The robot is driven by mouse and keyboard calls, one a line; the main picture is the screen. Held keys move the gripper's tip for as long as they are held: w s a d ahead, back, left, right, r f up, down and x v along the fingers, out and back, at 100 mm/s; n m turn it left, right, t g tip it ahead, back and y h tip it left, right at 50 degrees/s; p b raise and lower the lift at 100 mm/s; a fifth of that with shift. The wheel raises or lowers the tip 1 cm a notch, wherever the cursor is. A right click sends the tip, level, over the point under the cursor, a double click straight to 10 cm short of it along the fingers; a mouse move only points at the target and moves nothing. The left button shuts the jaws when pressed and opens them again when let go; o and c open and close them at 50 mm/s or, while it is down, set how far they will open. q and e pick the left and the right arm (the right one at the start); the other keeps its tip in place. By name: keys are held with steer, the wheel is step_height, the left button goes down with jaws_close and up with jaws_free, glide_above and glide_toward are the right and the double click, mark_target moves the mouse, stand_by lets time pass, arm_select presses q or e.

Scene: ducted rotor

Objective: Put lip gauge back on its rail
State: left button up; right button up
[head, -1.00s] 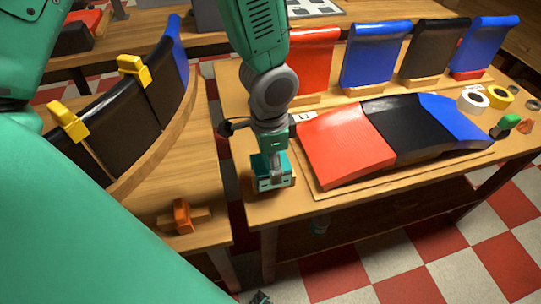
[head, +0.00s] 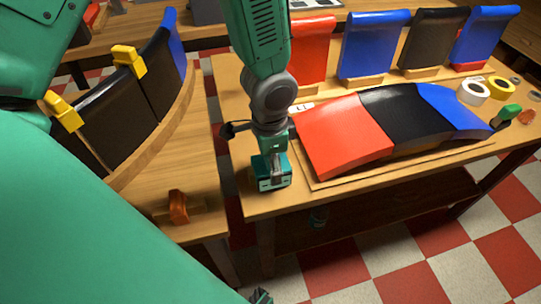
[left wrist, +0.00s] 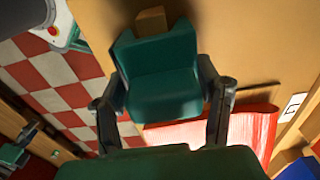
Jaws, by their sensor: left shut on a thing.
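My left gripper (head: 270,168) reaches down over the front left corner of the right-hand table. In the left wrist view its two dark fingers (left wrist: 165,100) are shut on a dark green block-like piece with a notched far end, which I take as the lip gauge (left wrist: 165,88). A small wooden block (left wrist: 151,20) shows at that notch and may be the rail; I cannot tell whether they touch. In the head view the gauge cannot be told apart from the teal gripper, and the block is hidden.
A red panel (head: 335,140) lies close right of the gripper, joined by black and blue ones. An orange piece (head: 178,207) sits on a wooden stub at the left bench's edge. Upright panels and tape rolls (head: 473,91) stand beyond. Floor shows between the benches.

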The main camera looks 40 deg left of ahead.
arm_select(q)
steer(key=shift+d, duration=0.15)
steer(key=shift+f, duration=0.1)
steer(key=shift+a+f, duration=0.15)
steer(key=shift+a, duration=0.15)
steer(key=o, duration=1.4)
steer(key=shift+o, duration=0.2)
steer(key=shift+d+r, duration=0.1)
steer(key=shift+r, duration=0.15)
steer(key=r, duration=1.1)
steer(key=shift+s+a+r, duration=0.1)
steer(key=shift+a+r, duration=0.1)
steer(key=shift+a, duration=0.05)
